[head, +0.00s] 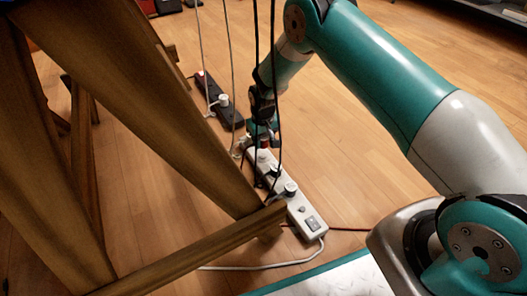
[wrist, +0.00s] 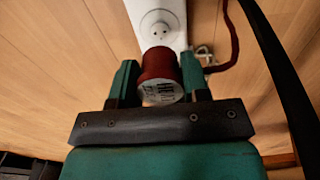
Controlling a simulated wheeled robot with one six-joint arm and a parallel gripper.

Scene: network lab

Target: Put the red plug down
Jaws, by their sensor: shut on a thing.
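The red plug (wrist: 160,66) sits between the two green fingers of my gripper (wrist: 159,74) in the wrist view, with its pale labelled end towards the camera. My gripper is shut on it. A red cord (wrist: 231,40) runs at its right. Just beyond the plug is an empty round socket (wrist: 158,27) on a white power strip (wrist: 176,12). I cannot tell whether the plug touches the strip. In the head view my gripper (head: 262,135) is low at the far end of the white strip (head: 300,211), and the plug is mostly hidden there.
Wooden furniture legs (head: 150,110) stand left of the strips. Several cables (head: 230,45) hang close to my gripper.

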